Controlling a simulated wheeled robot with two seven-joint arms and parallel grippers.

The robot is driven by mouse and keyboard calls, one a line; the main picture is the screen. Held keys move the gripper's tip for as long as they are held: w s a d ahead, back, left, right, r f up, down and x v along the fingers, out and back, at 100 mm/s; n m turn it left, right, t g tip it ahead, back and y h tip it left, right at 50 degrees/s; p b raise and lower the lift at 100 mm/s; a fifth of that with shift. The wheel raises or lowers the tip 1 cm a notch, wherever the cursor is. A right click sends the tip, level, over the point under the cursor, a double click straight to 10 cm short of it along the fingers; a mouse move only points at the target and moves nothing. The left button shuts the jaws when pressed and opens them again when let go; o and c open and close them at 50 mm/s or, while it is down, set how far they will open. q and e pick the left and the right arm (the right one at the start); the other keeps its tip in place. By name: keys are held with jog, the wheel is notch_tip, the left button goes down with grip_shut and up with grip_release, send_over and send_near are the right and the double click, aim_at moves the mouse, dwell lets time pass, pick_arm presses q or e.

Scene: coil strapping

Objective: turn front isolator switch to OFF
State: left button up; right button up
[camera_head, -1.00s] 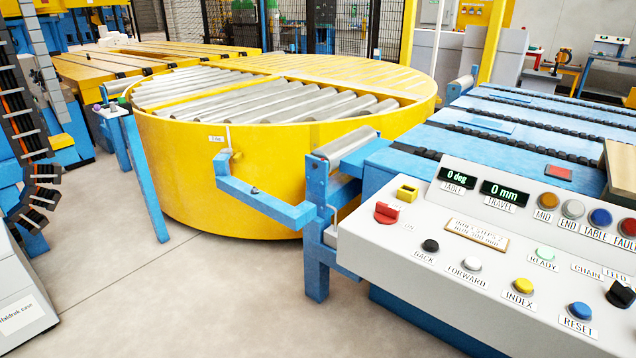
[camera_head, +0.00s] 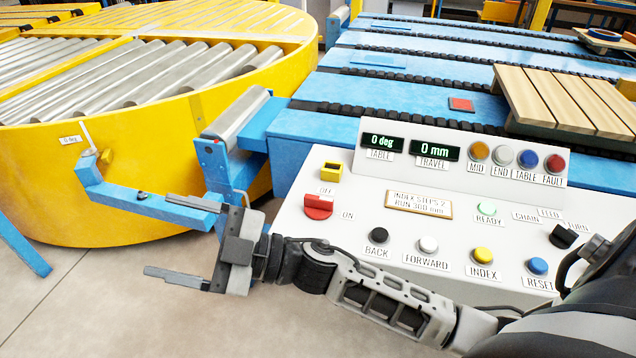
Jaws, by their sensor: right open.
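The front isolator switch is a red block-shaped handle (camera_head: 318,206) at the left end of the sloping white control panel (camera_head: 345,249). An OFF label is just above it and an ON label to its right; I cannot tell for sure which one it points to. My right gripper (camera_head: 184,241) is left of the panel, past its edge, with its two grey fingers wide apart and nothing between them. It is apart from the red handle, which is in plain sight. My left gripper is out of view.
A yellow bracket (camera_head: 332,171) stands just behind the switch. Push buttons, a black selector knob (camera_head: 563,236) and displays fill the rest of the panel. A blue arm (camera_head: 150,205) from the yellow turntable (camera_head: 120,225) lies behind my gripper. Wooden slats (camera_head: 562,98) rest on the blue conveyor.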

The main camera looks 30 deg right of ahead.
notch_tip(320, 180, up, 2)
jog(key=s+a+n+g+y, duration=0.1)
jog(key=a+n+g+y, duration=0.1)
jog(key=n+g, duration=0.6)
notch_tip(320, 180, up, 3)
jog(key=g+h+p, duration=0.3)
jog(key=g+h, duration=0.1)
jog(key=h, duration=1.6)
send_over(319, 198)
notch_tip(319, 198, down, 15)
jog(key=shift+w+f+p, duration=0.1)
jog(key=shift+f+p, duration=0.1)
jog(key=shift+p, duration=0.9)
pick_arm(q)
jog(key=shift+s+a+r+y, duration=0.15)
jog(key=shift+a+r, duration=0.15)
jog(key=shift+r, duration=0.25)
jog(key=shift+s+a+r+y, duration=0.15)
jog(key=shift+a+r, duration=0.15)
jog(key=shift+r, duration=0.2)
pick_arm(e)
jog(key=shift+m, duration=0.3)
